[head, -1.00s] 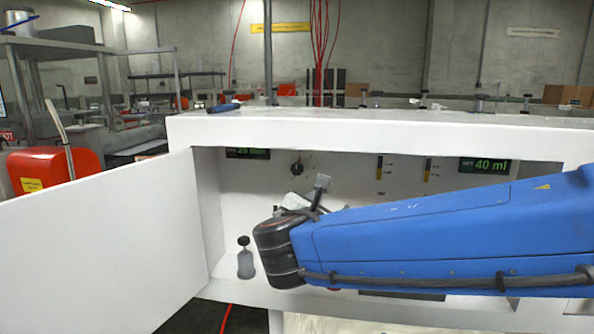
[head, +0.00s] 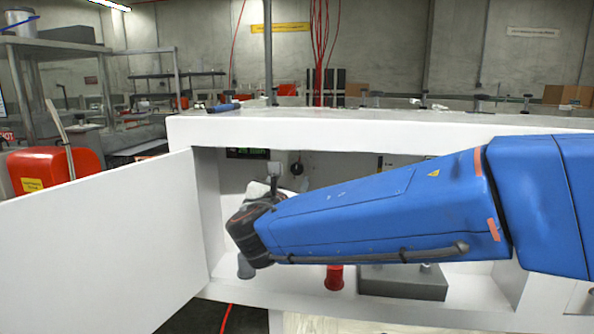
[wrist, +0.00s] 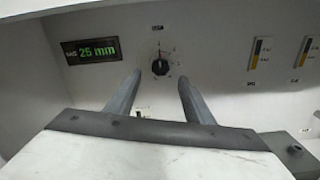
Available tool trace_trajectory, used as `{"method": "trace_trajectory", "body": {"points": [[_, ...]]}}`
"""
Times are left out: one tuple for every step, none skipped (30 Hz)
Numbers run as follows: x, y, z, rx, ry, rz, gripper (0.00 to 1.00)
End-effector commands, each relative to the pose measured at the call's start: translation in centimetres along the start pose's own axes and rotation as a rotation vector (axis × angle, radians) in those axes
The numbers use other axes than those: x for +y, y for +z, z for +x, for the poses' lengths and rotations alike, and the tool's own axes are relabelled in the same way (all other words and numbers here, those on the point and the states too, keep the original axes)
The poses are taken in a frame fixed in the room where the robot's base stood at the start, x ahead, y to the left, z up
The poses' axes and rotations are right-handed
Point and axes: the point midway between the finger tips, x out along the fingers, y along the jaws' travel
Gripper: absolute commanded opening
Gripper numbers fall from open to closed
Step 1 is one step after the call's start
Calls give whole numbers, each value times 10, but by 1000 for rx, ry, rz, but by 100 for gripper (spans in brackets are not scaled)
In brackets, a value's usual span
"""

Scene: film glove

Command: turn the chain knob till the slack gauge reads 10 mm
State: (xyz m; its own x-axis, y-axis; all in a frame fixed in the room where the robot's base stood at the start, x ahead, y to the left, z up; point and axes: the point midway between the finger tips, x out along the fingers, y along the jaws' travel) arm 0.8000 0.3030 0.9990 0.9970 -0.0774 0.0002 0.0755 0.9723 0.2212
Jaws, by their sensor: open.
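The chain knob (wrist: 160,66) is a small black dial with a pointer on the back panel, seen in the wrist view between and beyond my fingertips. In the head view the knob (head: 296,169) shows just right of my gripper. The slack gauge (wrist: 91,51) is a black display in green digits reading 25 mm, left of the knob. In the head view the gauge (head: 247,153) is partly hidden. My gripper (wrist: 158,85) is open and empty, its two fingers pointing at the panel, apart from the knob. In the head view my wrist hides much of the gripper.
Two level indicators (wrist: 261,53) sit right of the knob. A white door (head: 95,245) stands open at the left. A red container (head: 334,278) and a grey block (head: 402,283) stand on the compartment floor. The compartment's top edge (head: 380,128) lies above my arm.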

Motion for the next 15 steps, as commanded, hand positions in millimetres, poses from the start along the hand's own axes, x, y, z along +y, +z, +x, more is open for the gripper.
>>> {"method": "trace_trajectory", "body": {"points": [[-2, 0, 10, 0, -4, -1, 48], [-1, 0, 15, 0, -5, 0, 48], [-1, 0, 22, 0, -3, 1, 48], [-1, 0, 27, -1, -4, 0, 48], [-2, 0, 32, -1, -4, 0, 48], [-1, 0, 39, 0, -4, 0, 48], [-1, 0, 45, 0, -4, 1, 48], [-1, 0, 50, 0, -4, 1, 48], [-1, 0, 56, -1, -4, 1, 48], [-1, 0, 61, -1, -3, 1, 48], [-1, 0, 65, 0, -3, 0, 48], [-1, 0, 71, 0, -3, 0, 48], [-1, 0, 74, 0, -3, 0, 48], [-1, 0, 78, 0, -3, 1, 48], [-1, 0, 82, 0, -3, 1, 48]]}}
